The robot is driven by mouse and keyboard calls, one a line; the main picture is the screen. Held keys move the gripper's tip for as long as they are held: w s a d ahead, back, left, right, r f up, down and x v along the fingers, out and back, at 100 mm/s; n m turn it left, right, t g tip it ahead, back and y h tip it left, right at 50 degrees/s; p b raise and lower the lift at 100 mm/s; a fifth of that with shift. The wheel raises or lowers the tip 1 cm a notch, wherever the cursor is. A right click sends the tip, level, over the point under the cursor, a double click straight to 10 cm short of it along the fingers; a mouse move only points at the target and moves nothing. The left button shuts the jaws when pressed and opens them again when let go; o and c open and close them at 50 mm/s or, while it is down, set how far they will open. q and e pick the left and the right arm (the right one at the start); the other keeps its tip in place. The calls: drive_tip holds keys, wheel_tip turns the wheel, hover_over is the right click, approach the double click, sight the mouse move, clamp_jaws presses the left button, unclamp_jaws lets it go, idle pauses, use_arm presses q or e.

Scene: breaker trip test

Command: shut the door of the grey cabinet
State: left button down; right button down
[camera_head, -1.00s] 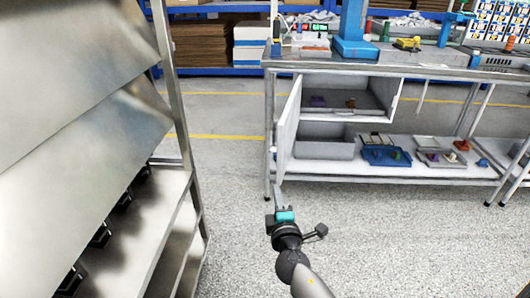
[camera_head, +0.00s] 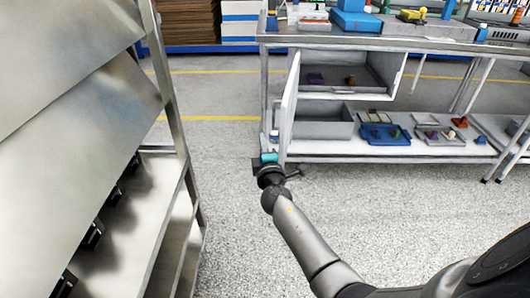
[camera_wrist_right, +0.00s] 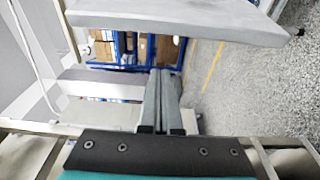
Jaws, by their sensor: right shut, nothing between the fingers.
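The grey cabinet (camera_head: 398,75) hangs under the workbench, with its front open and small items inside. Its door (camera_head: 288,108) stands wide open at the cabinet's left side, seen almost edge-on. My right gripper (camera_head: 273,137) is shut and empty, just left of the door's lower part. In the right wrist view the shut fingers (camera_wrist_right: 165,75) point away from the camera, and a grey panel (camera_wrist_right: 180,22), likely the door, spans the top. I cannot tell whether the fingers touch the door. My left gripper is not in view.
A metal rack (camera_head: 170,110) with slanted panels stands close on the left. The bench's lower shelf (camera_head: 340,150) holds a grey bin (camera_head: 325,130) and blue trays (camera_head: 385,135). The speckled floor between rack and bench is clear.

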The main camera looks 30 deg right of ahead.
drive_tip(key=d, duration=0.3)
drive_tip(key=shift+s+d, duration=0.3)
drive_tip(key=shift+d, duration=0.1)
idle(0.4)
